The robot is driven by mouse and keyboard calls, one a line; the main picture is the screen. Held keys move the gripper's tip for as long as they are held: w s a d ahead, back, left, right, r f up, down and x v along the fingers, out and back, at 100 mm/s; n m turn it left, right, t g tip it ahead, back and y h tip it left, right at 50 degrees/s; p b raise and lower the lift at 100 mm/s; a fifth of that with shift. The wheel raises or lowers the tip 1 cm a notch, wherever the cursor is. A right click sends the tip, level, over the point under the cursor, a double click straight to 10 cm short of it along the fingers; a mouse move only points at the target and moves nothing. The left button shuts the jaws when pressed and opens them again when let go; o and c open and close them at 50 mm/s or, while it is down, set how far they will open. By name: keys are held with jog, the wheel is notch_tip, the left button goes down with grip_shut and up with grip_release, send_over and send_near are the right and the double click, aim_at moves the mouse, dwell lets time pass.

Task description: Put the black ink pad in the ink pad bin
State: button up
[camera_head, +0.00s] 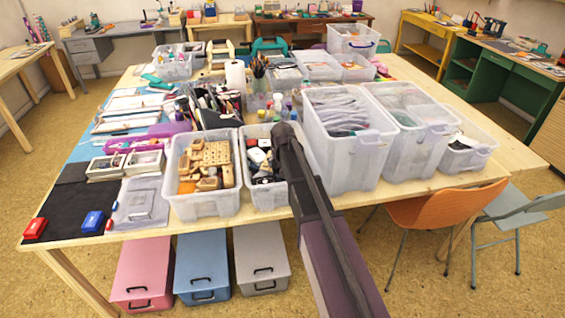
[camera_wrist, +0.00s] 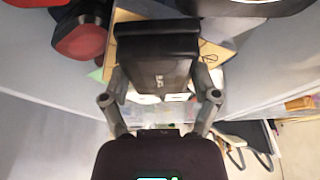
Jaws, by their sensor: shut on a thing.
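In the wrist view my gripper (camera_wrist: 160,84) is shut on a black ink pad (camera_wrist: 158,60) with small white lettering, one finger on each side. Grey translucent bin walls and loose items show around and below the pad. In the head view my arm reaches over the front clear plastic bin (camera_head: 268,200), which holds black, white and red items. My gripper and the held pad cannot be told apart from the arm and dark contents there. No label shows that this is the ink pad bin.
A red ink pad (camera_head: 35,228) and a blue ink pad (camera_head: 92,221) lie on a black mat (camera_head: 60,207) at the table's left.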

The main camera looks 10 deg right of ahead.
jog(key=o, duration=1)
jog(key=shift+f, duration=0.1)
jog(key=p+v, duration=1.1)
jog(key=v, duration=0.1)
dwell(0.7)
jog(key=s+d+f+g, duration=0.1)
jog(key=s+g, duration=0.3)
jog(key=s, duration=2)
jog(key=shift+s+d+g, duration=0.3)
